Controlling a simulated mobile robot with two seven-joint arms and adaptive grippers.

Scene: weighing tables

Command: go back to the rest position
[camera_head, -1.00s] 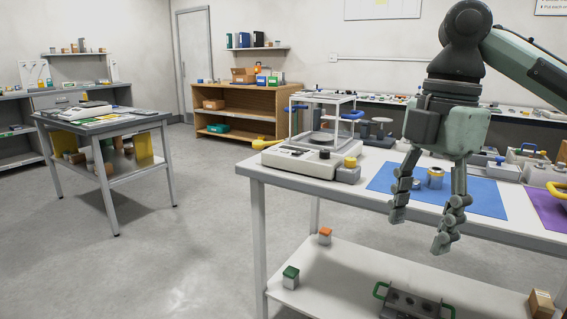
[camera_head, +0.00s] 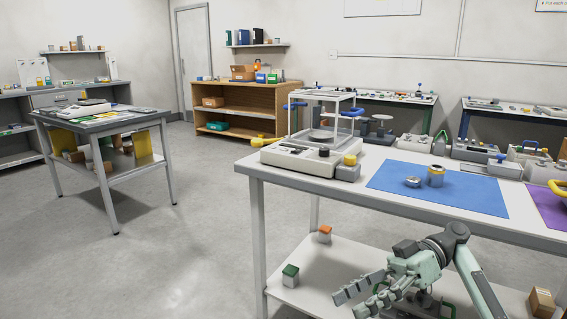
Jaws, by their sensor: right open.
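My right gripper (camera_head: 368,294) is low at the bottom right of the head view, in front of the table's lower shelf. Its fingers point left and are apart, with nothing between them. Its arm comes in from the bottom right edge. My left gripper does not show. On the white table (camera_head: 400,213) above lies a blue mat (camera_head: 470,197).
A balance with a glass-sided draft shield (camera_head: 295,158) stands at the table's left end. The lower shelf (camera_head: 320,271) bears green-topped (camera_head: 290,276) and orange-topped (camera_head: 325,233) blocks and a brown box (camera_head: 541,303). Another table (camera_head: 100,124) stands at left; the floor between is clear.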

